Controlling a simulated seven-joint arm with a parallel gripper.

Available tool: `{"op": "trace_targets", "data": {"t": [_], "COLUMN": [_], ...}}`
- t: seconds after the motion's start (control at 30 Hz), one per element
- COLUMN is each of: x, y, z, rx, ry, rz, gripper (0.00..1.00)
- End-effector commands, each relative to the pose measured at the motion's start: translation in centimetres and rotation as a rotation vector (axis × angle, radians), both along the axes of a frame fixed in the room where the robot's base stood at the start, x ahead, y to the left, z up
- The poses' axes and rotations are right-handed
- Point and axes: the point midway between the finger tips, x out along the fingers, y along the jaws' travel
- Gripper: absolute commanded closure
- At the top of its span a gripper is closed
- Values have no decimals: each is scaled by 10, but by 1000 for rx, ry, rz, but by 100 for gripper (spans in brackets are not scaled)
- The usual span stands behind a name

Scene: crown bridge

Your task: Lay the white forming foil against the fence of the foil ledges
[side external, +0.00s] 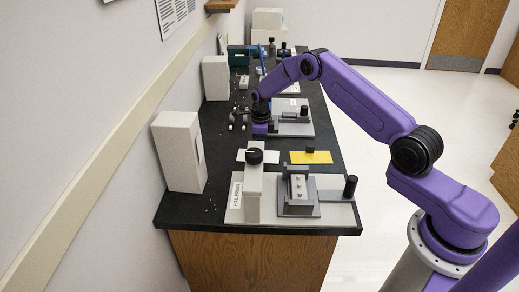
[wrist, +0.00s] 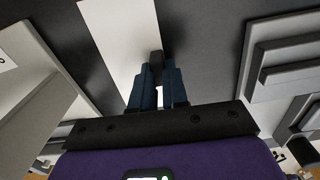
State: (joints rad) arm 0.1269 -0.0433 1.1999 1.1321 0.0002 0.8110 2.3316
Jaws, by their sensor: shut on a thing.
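My gripper (wrist: 158,72) is shut on the dark tab of the white forming foil (wrist: 112,25) in the wrist view. The pale strip of foil reaches from the fingers to the top edge. In the side external view my gripper (side external: 261,137) is low over the black bench, and its fingertips are hidden. A flat white sheet (side external: 243,156) shows just in front of it, partly behind a black knob. I cannot tell whether the foil touches the bench. I cannot make out the foil ledges or their fence with certainty.
A yellow sheet (side external: 318,158) with a black tab lies to the right. The foil press (side external: 254,190) stands in front, beside a grey fixture (side external: 299,208). Another grey fixture (side external: 292,129) is right of my gripper. White boxes (side external: 178,150) line the wall side.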

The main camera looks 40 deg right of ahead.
Motion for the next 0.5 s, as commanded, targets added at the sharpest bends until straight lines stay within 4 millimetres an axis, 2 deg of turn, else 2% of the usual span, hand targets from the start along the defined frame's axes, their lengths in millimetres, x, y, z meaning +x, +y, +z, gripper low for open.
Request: {"op": "trace_targets", "data": {"t": [0.17,0.5], "x": [1,1], "y": [0,0], "z": [23,83], "rx": [0,0], "ry": [-3,-4], "rz": [0,0], "gripper": [100,100]}}
